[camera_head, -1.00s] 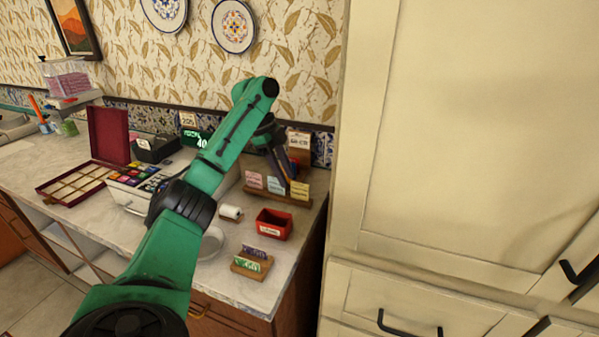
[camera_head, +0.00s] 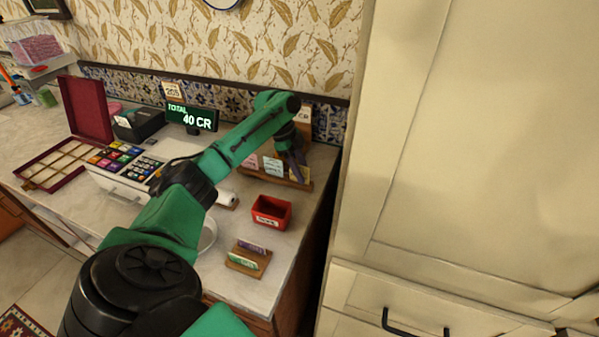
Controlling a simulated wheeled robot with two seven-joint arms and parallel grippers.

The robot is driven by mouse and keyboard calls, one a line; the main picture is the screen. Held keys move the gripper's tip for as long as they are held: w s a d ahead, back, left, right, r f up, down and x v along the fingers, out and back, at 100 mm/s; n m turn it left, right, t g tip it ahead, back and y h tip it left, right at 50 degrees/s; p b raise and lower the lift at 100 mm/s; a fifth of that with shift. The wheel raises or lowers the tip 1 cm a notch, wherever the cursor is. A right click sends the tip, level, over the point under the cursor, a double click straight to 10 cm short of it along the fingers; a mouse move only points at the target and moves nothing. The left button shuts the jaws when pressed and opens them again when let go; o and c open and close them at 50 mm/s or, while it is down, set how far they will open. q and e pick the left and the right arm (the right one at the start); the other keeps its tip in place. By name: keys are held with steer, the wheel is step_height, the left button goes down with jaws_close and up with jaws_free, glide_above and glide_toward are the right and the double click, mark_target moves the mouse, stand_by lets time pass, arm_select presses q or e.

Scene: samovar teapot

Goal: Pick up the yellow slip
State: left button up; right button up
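The yellow slip (camera_head: 300,172) stands at the right end of a wooden rack (camera_head: 270,178) at the back right of the counter. A blue slip (camera_head: 273,167) and a pink slip (camera_head: 249,161) stand to its left in the same rack. My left gripper (camera_head: 296,168) hangs down from the green arm, its dark fingers in front of or beside the yellow slip. The fingers are small and dark, so I cannot tell whether they are open or touching the slip. My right gripper is not in view.
A red box (camera_head: 271,212) and a small wooden holder with cards (camera_head: 248,260) stand in front of the rack. A cash register (camera_head: 130,168) with a display reading 40 CR (camera_head: 191,117) is to the left. A tall cream cabinet (camera_head: 450,130) closes off the right side.

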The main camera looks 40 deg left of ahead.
arm_select(q)
steer(key=shift+d+f, duration=0.35)
steer(key=shift+f, duration=0.35)
jaws_close()
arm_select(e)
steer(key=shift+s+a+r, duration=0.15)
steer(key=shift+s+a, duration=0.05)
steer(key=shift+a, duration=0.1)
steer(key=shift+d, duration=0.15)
arm_select(q)
steer(key=shift+r, duration=0.15)
